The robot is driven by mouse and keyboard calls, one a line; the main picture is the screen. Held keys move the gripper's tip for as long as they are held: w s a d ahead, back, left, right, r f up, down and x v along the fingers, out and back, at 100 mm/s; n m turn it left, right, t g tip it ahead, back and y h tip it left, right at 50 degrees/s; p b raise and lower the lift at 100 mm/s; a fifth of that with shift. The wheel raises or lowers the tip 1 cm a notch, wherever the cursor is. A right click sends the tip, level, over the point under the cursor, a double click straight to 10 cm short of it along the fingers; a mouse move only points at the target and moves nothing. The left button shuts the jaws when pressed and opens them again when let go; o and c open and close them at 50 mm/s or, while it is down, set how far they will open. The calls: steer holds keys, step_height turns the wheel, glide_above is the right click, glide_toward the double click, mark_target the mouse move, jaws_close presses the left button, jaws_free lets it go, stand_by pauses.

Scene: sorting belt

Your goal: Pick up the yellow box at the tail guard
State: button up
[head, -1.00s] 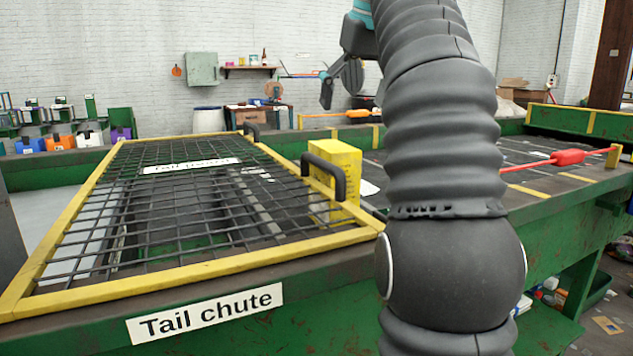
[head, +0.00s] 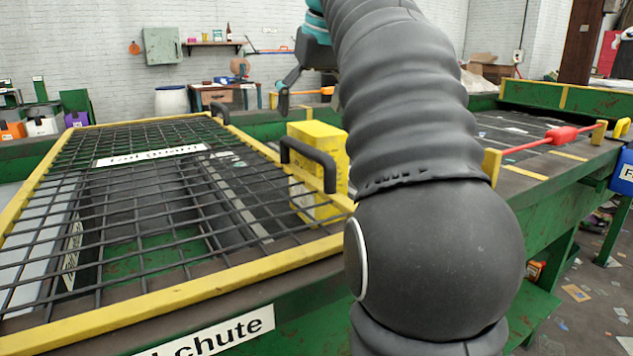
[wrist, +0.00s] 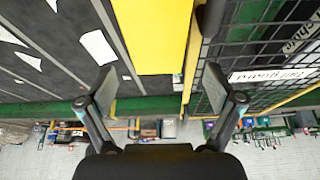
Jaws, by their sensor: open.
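The yellow box (head: 317,142) stands upright at the right edge of the tail guard (head: 110,315), a black mesh in a yellow frame. In the head view, a black handle and some mesh cover part of the box. In the wrist view the yellow box (wrist: 152,35) lies between the fingers' lines, beyond the tips. My gripper (wrist: 160,82) is open and empty, with a finger to each side. In the head view only part of my gripper (head: 287,88) shows, above and behind the box, left of my arm.
The guard's black handle (head: 310,153) stands up close beside the box; another handle (head: 220,113) is farther back. A red pull handle (head: 562,134) hangs on a line at the right. The dark belt (wrist: 50,45) beside the box carries flat scraps.

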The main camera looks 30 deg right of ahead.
steer(key=shift+s+x, duration=0.2)
steer(key=shift+x, duration=3.65)
steer(key=shift+d, duration=0.15)
steer(key=c, duration=1)
